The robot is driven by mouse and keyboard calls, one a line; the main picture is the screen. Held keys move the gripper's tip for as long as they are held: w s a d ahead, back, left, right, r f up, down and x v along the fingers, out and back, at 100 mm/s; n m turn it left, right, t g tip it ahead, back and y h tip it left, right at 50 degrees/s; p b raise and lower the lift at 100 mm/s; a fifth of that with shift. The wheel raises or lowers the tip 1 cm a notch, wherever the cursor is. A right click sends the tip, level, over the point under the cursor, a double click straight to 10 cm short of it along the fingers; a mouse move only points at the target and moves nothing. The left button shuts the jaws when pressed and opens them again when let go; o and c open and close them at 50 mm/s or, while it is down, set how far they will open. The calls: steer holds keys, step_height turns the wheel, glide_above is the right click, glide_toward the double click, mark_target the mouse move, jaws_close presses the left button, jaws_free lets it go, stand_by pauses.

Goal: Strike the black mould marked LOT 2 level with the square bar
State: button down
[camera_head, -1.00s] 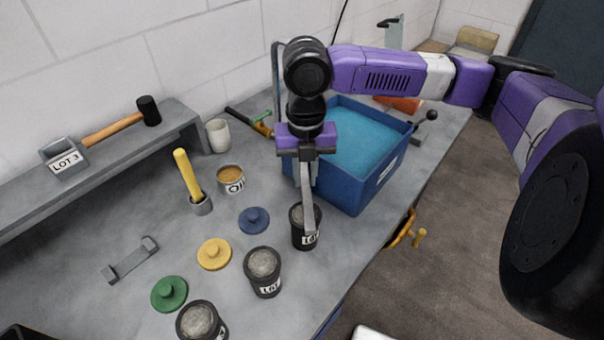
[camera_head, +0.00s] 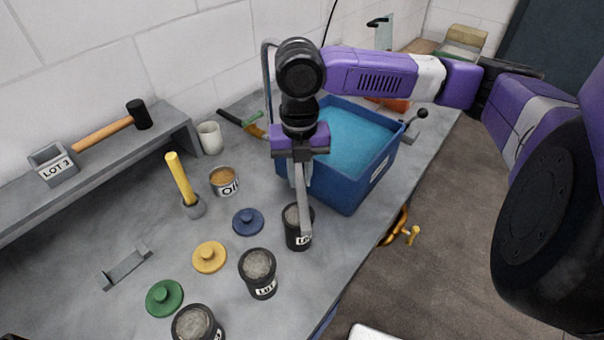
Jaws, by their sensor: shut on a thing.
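My gripper (camera_head: 302,156) is shut on a long grey square bar (camera_head: 304,205), which hangs steeply down from the jaws. The bar's lower end crosses in front of the farthest black mould (camera_head: 293,232), hiding part of its rim and label; I cannot tell whether they touch. A second black mould (camera_head: 258,272), filled with grey material, stands nearer, and a third (camera_head: 197,324) is at the bottom edge of the picture. All three bear white labels, but I cannot read their lot numbers.
Blue (camera_head: 248,221), yellow (camera_head: 209,257) and green (camera_head: 164,297) knobbed lids lie left of the moulds. A blue tub (camera_head: 345,195) stands close behind my gripper. An oil tin (camera_head: 224,182) and yellow-handled tool (camera_head: 180,180) stand left. The bench's front edge is close right.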

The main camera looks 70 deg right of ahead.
steer(key=shift+w+a, duration=0.35)
steer(key=shift+w, duration=0.2)
steer(key=shift+w+a, duration=0.1)
steer(key=shift+w, duration=0.15)
steer(key=shift+w+a, duration=0.1)
steer(key=shift+w, duration=0.05)
steer(key=shift+w+a+p, duration=0.1)
steer(key=shift+w+p, duration=0.1)
steer(key=shift+p, duration=0.1)
steer(key=shift+s, duration=0.1)
stand_by(0.3)
steer(key=shift+s+d, duration=0.25)
steer(key=shift+s, duration=0.05)
steer(key=shift+s+d, duration=0.45)
steer(key=shift+s, duration=0.4)
steer(key=shift+s+d, duration=0.1)
steer(key=shift+s, duration=0.1)
stand_by(0.3)
